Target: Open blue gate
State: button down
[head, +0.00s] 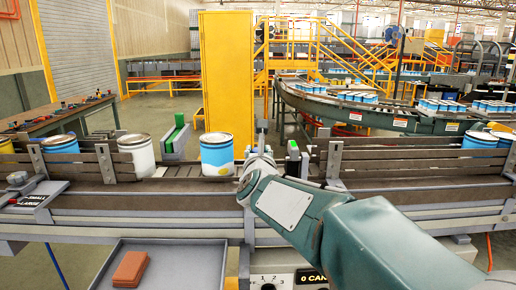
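My arm reaches from the lower right to the conveyor in the head view. My gripper (260,158) is small at its far end, over the gap in the conveyor's side rails. I cannot tell whether its fingers are open or shut. I cannot clearly pick out a blue gate; my arm hides part of the gap. A grey piece with a green block (292,149) stands just right of my gripper. A blue and white can (217,154) stands upright on the conveyor left of my gripper, apart from it.
A white can (138,155) stands farther left on the conveyor (185,190), and blue cans (480,142) stand at right. A grey tray (185,265) with an orange-brown block (130,269) is in front. A yellow cabinet (227,80) stands behind. A control panel (285,278) is below my arm.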

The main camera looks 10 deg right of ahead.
jog(key=s, duration=0.2)
jog(key=s+a, duration=0.1)
jog(key=s, duration=0.5)
jog(key=shift+s+a, duration=0.2)
jog(key=shift+a, duration=0.2)
jog(key=shift+c, duration=1.2)
grip_release()
jog(key=shift+s, duration=0.15)
jog(key=shift+a, duration=0.1)
jog(key=s+a, duration=0.2)
jog(key=s, duration=0.9)
jog(key=shift+s+a, duration=0.2)
jog(key=shift+s, duration=0.2)
